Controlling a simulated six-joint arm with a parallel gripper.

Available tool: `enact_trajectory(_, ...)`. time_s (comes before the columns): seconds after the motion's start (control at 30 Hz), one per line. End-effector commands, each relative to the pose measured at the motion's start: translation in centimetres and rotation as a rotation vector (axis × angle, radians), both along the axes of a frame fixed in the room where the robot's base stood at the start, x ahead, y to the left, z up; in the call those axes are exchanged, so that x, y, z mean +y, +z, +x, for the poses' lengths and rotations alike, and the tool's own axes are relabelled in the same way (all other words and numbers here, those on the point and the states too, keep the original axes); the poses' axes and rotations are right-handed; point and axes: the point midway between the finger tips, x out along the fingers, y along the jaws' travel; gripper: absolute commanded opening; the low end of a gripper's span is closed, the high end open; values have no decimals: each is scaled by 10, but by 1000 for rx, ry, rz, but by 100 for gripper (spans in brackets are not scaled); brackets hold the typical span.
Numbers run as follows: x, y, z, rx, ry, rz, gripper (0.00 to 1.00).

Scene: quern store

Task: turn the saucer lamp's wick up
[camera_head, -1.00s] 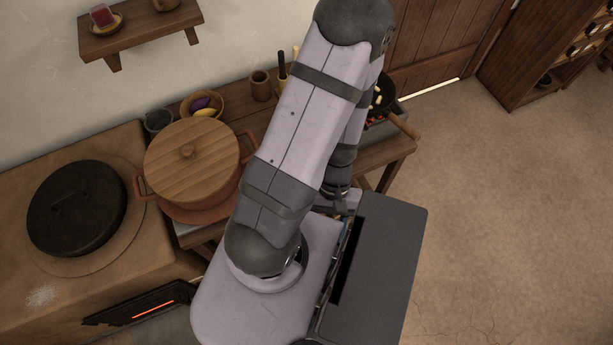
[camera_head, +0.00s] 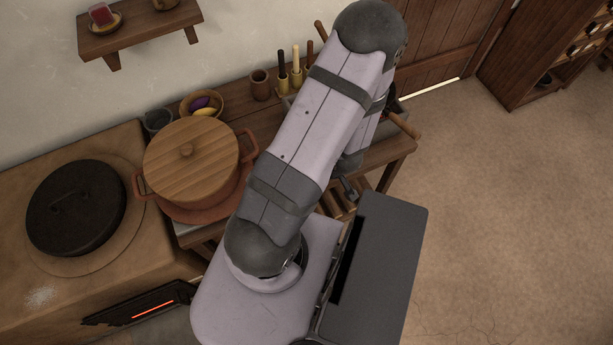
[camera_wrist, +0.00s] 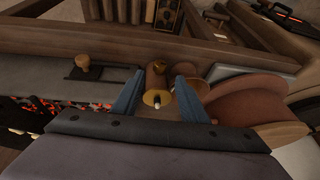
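My gripper (camera_wrist: 160,80) shows in the wrist view as two blue fingers set apart with a gap between them. It is open and touches nothing that I can make out. In the gap, beyond the fingers, is a small gold disc with a pale tip (camera_wrist: 157,98), beside a brown cylinder (camera_wrist: 155,76). The disc may be the saucer lamp and the tip its wick, but I cannot be sure. In the head view my arm hides this spot, and no lamp is clearly seen there.
A lidded pot (camera_head: 190,158) stands on the bench, with a bowl (camera_head: 203,103), a cup (camera_head: 260,84) and upright handles (camera_head: 296,72) behind it. A black lid (camera_head: 76,208) is at left. Embers (camera_wrist: 88,106) glow at left in the wrist view. The right floor is clear.

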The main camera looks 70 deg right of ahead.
Motion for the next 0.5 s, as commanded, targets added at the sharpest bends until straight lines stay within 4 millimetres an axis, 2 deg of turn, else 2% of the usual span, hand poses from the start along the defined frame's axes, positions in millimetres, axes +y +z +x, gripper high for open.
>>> enact_trajectory(0.17,-1,-7,2,1,1,2,40)
enact_trajectory(0.5,-8,-43,15,2,0,5,40)
